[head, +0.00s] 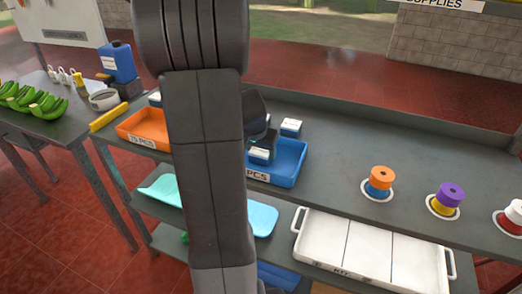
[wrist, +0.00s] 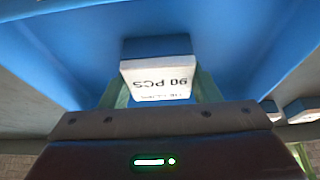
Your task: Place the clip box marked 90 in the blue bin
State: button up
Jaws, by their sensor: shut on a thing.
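The clip box marked 90 (wrist: 158,72) shows in the wrist view with a white label reading "90 PCS" upside down and a blue-grey edge. My gripper (wrist: 160,92) is shut on it, with a green finger at each side. In the head view the box (head: 260,155) is over or inside the near left part of the blue bin (head: 291,163), below my dark gripper (head: 261,148). The blue bin's wall also fills much of the wrist view (wrist: 240,40). I cannot tell whether the box touches the bin floor. My arm hides the bin's left side.
An orange bin (head: 148,128) stands left of my arm. Another clip box (head: 291,127) stands at the blue bin's back edge, and one (head: 155,98) is behind the orange bin. Coloured spools (head: 381,182) stand to the right. The bench between is clear.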

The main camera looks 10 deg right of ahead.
jog(key=shift+f, duration=0.15)
jog(key=o, duration=1)
jog(key=shift+r, duration=0.35)
jog(key=v, duration=1.1)
jog(key=shift+s+r, duration=0.25)
jog(key=shift+r, duration=0.05)
jog(key=shift+a, duration=0.15)
